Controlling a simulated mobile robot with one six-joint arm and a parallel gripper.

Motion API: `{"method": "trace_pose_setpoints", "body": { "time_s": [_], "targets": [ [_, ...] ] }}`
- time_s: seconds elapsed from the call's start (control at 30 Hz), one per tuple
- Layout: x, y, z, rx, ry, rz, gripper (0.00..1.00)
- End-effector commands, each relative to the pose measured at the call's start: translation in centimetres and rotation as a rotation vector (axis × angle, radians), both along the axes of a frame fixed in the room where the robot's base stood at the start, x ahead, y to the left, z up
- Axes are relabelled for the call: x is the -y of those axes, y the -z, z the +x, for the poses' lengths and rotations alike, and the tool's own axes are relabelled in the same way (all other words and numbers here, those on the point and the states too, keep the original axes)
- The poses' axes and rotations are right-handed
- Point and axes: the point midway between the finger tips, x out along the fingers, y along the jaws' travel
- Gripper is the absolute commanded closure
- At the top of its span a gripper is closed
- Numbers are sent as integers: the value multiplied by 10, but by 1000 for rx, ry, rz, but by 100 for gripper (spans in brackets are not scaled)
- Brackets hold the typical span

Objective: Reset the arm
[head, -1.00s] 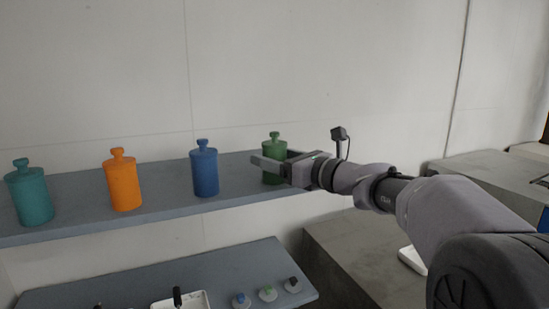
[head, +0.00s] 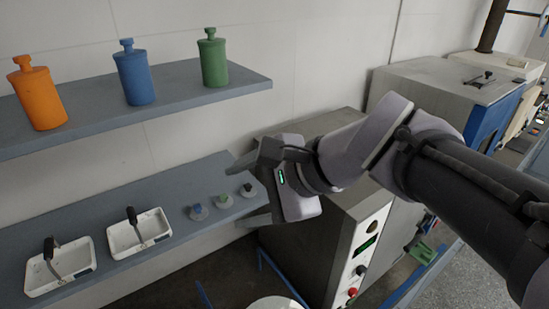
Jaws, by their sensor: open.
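My gripper (head: 242,192) is in the middle of the head view, at the end of my arm, which comes in from the right. Its two fingers point left and stand wide apart with nothing between them. It appears in front of the right end of the lower shelf (head: 100,208); whether it touches the shelf cannot be told. On the upper shelf (head: 180,97), clear of my gripper, stand an orange bottle (head: 39,96), a blue bottle (head: 134,74) and a green bottle (head: 213,60), all upright.
Two white trays with dark handles, a left one (head: 60,268) and a right one (head: 138,232), sit on the lower shelf. Small blue (head: 198,211), green (head: 223,201) and black (head: 248,190) knobbed pieces lie near my gripper. A grey machine (head: 335,245) stands behind my arm.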

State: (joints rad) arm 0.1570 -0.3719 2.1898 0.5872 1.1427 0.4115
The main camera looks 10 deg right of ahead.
Motion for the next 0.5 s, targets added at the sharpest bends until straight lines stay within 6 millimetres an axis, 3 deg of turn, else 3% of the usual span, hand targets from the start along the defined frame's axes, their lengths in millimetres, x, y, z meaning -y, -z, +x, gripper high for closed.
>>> {"method": "trace_pose_setpoints", "body": {
  "time_s": [0.03, 0.1, 0.2, 0.3, 0.5],
  "targets": [
    [6, 27, -37, 65, -121, -203, 32],
    [27, 64, -79, 154, -313, -500, 32],
    [54, 97, -112, 240, -518, -786, 32],
    [65, 107, -121, 269, -600, -893, 32],
    [66, 107, -121, 268, -603, -897, 32]
  ]
}}
